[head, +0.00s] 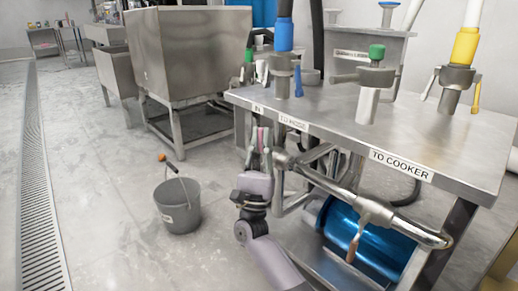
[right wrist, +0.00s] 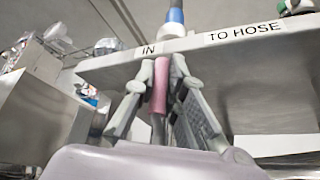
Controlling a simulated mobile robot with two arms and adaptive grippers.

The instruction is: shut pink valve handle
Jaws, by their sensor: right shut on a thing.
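The pink valve handle (right wrist: 159,86) hangs roughly upright between the two grey fingers of my right gripper (right wrist: 158,100) in the right wrist view. It sits just below the table edge, beside the "IN" label (right wrist: 148,50). My right gripper (head: 261,140) is shut on the handle. In the head view the fingers point up at the table's left front corner and largely cover the handle. The valve body is mostly hidden behind the fingers. My left gripper is not in view.
The steel table (head: 440,131) carries a blue-collared pipe (head: 284,36), a green-topped valve (head: 376,54) and a yellow-collared pipe (head: 465,46). A steel pipe and blue cylinder (head: 368,237) lie below its front edge. A grey bucket (head: 178,207) stands on open floor at left.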

